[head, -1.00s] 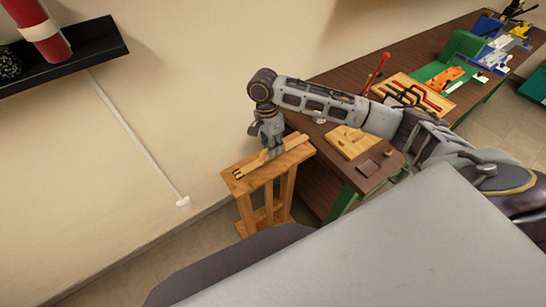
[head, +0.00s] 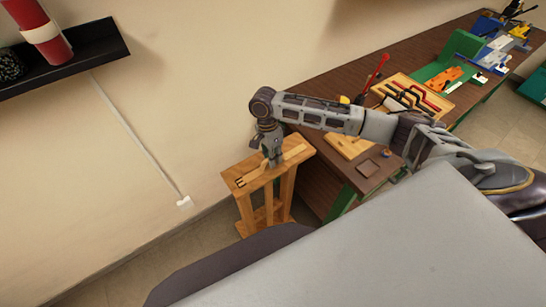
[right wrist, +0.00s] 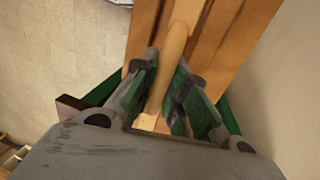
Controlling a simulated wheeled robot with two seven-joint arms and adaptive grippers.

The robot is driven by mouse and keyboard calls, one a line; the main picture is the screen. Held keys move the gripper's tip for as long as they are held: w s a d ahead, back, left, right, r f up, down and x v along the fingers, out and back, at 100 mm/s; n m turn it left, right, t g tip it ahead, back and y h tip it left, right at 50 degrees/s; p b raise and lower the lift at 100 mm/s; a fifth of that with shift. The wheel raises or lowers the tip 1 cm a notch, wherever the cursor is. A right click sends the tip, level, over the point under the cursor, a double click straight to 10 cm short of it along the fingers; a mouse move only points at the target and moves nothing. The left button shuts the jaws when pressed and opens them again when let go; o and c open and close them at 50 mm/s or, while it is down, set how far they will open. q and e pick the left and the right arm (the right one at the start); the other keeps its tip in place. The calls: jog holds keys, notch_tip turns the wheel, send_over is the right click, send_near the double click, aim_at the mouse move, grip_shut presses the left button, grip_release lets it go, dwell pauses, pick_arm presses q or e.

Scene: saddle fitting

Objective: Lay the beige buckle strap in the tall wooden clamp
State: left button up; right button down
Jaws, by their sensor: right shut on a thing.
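The tall wooden clamp (head: 287,187) stands on the floor beside the workbench, against the wall side. The beige buckle strap (head: 246,178) lies lengthwise along the clamp's top, its darker buckle end towards the near left. My right gripper (head: 273,163) is above the clamp's top, pointing down and shut on the middle of the strap. In the right wrist view the strap (right wrist: 175,45) runs between the fingers (right wrist: 160,98) and along the wood. Whether the strap is fully seated or slightly above the wood cannot be told. My left gripper is not in view.
The brown workbench (head: 345,185) stands right of the clamp, with a wooden board (head: 346,146) and a tool tray (head: 412,95) on it. A dark wall shelf (head: 95,50) hangs at upper left. Bare floor lies left of the clamp.

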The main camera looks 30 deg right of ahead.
jog(key=shift+f, duration=0.2)
jog(key=c, duration=1.4)
grip_release()
jog(key=shift+c, duration=0.2)
jog(key=shift+r, duration=0.1)
notch_tip(320, 180, up, 12)
jog(key=w+b, duration=0.1)
jog(key=w, duration=0.1)
jog(key=shift+w+a+b, duration=0.2)
jog(key=shift+b, duration=0.15)
